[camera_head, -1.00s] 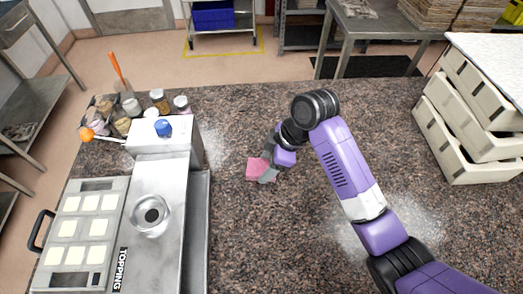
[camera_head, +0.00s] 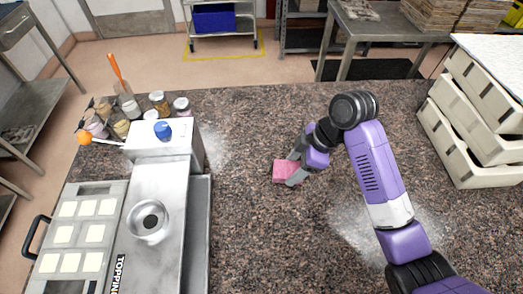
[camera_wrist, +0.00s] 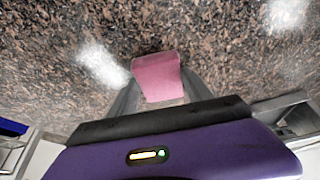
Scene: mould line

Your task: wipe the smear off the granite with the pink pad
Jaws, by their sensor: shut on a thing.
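The pink pad (camera_head: 286,172) is held between the fingers of my gripper (camera_head: 294,170), low over or on the speckled brown granite (camera_head: 265,240). In the wrist view the pad (camera_wrist: 157,75) sticks out between the two grey fingers. I cannot tell whether its underside touches the stone. A whitish patch (camera_head: 213,150) lies by the steel machine, and another (camera_head: 385,232) lies partly behind my arm. Two pale patches also show in the wrist view, one left of the pad (camera_wrist: 102,65) and one at top right (camera_wrist: 287,12). I cannot tell smear from glare.
A steel topping machine (camera_head: 160,205) with a tray of pale squares stands at the left. Several jars (camera_head: 158,103) and an orange-handled tool (camera_head: 116,70) stand behind it. Stacked cream crates (camera_head: 470,120) stand at the right. The granite between is clear.

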